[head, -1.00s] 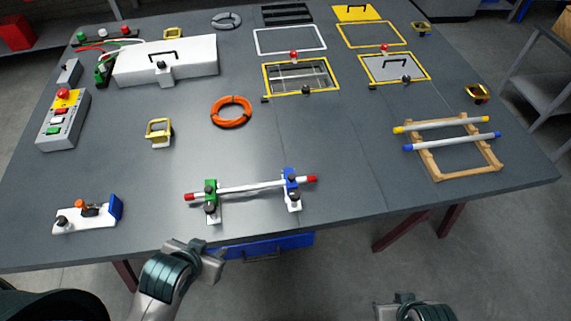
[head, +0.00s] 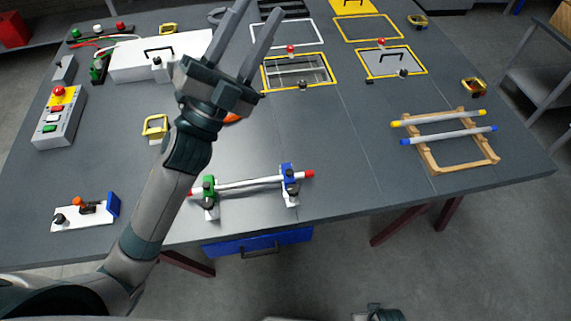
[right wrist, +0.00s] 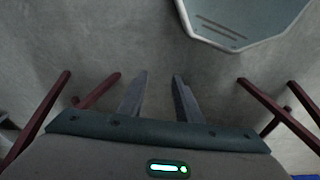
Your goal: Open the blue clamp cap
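The blue clamp cap (head: 287,171) sits on the right-hand clamp, over a white rod (head: 248,184) with red ends near the table's front edge. A green clamp cap (head: 208,186) sits on the left-hand clamp. My left gripper (head: 257,12) is open and empty. It is raised in front of the head camera, its fingers pointing toward the back of the table, well apart from the blue cap. My right gripper (right wrist: 160,82) is open and empty in the right wrist view, over the floor. Its fingers are not seen in the head view.
A white and blue block (head: 86,212) lies at the front left. A wooden frame with two bars (head: 450,135) lies at the right. My left arm hides part of an orange ring (head: 233,118).

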